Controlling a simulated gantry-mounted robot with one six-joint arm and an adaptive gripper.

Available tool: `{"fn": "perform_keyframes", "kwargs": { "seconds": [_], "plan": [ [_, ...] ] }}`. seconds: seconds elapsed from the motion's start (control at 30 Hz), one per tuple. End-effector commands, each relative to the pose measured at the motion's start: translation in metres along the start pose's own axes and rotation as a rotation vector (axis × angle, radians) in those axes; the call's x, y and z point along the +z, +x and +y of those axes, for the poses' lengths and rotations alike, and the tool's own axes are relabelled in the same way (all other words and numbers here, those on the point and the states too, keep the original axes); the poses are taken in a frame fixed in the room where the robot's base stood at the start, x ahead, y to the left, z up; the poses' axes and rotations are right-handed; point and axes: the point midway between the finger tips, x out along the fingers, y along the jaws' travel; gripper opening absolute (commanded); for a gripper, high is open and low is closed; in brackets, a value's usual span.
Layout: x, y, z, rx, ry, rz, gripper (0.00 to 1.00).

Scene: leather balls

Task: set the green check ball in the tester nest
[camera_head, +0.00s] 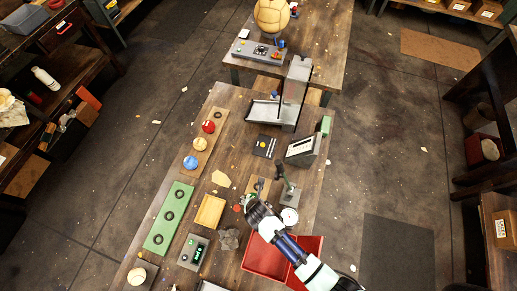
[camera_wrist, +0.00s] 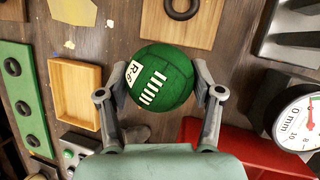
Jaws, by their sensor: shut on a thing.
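The green check ball (camera_wrist: 162,78), with a white label and white lacing, is held between both fingers of my gripper (camera_wrist: 162,92) in the wrist view. In the head view my gripper (camera_head: 250,203) is over the middle of the table and largely hides the ball. A wooden board with a black ring (camera_wrist: 182,8) lies just beyond the ball. Its ring is empty in the wrist view. A white dial gauge (camera_wrist: 298,120) marked in mm stands right of my gripper. I cannot tell for certain which ring or seat is the tester nest.
A green board (camera_head: 168,217) with several empty rings and a wooden tray (camera_head: 209,212) lie left of my gripper. A red bin (camera_head: 262,258) is under my arm. A ball rack (camera_head: 214,128) holds red, cream and blue balls. A screen unit (camera_head: 303,147) stands beyond.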

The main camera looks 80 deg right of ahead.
Motion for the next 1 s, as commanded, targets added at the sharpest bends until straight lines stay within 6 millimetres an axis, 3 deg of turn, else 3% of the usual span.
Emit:
{"fn": "perform_keyframes", "kwargs": {
  "seconds": [0.07, 0.23, 0.5, 0.7, 0.8, 1.0],
  "plan": [
    [-0.007, 0.017, -0.004, -0.001, -0.001, 0.001, 0.27],
    [0.025, 0.024, -0.009, 0.0, 0.006, -0.003, 0.27],
    [0.038, 0.029, -0.011, 0.001, 0.001, -0.002, 0.27],
    [0.071, 0.041, -0.019, -0.001, 0.005, -0.002, 0.27],
    [0.064, 0.051, -0.02, 0.0, 0.0, 0.001, 0.27],
    [0.064, 0.052, -0.02, 0.0, 0.0, 0.0, 0.27]
  ]
}}
